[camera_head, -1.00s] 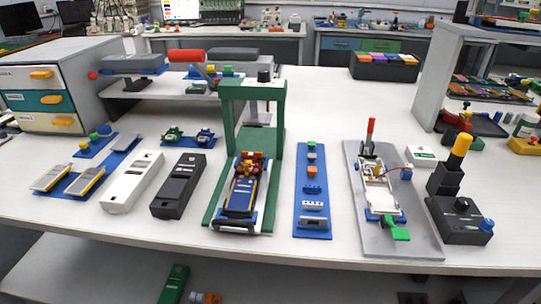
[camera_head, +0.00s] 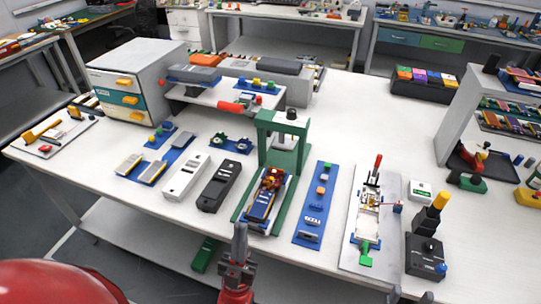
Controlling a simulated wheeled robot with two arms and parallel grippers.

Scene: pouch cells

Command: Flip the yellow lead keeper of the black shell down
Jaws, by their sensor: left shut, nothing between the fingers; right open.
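The black shell (camera_head: 219,184) lies on the white table, between a white shell (camera_head: 186,176) and the green press (camera_head: 283,150). Its yellow lead keeper is too small to make out. My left gripper (camera_head: 240,232) is shut and empty, pointing up in the picture in front of the table's front edge, below and right of the black shell. It is apart from the shell. Only a little of my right gripper (camera_head: 410,297) shows at the bottom edge, in front of the table; it is open.
A blue strip (camera_head: 312,232) with small parts and a grey plate (camera_head: 357,258) with a red-handled fixture lie right of the press. A black box with a yellow-topped post (camera_head: 425,255) stands further right. A drawer cabinet (camera_head: 125,65) and a raised shelf stand behind.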

